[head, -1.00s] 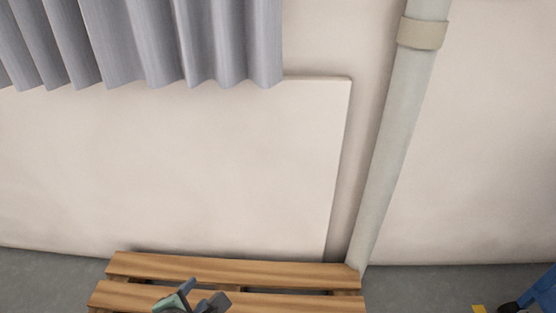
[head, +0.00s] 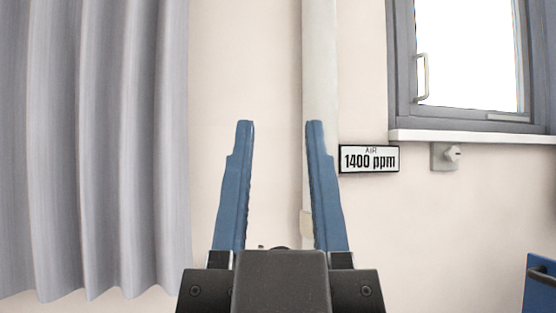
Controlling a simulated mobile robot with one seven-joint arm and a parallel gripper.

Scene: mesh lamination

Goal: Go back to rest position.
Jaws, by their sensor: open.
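My gripper (head: 280,125) stands in the lower middle of the head view, in front of the wall. Its two blue fingers point up and are wide apart. Nothing is between the fingers except the wall and part of a pipe behind them. The dark gripper body shows below the fingers, at the bottom edge.
A grey curtain (head: 90,150) hangs at the left. A pale vertical pipe (head: 320,60) runs behind the right finger. At the right are a sign reading AIR 1400 ppm (head: 369,159), a window (head: 470,55), a wall knob (head: 445,156) and a blue object (head: 540,288).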

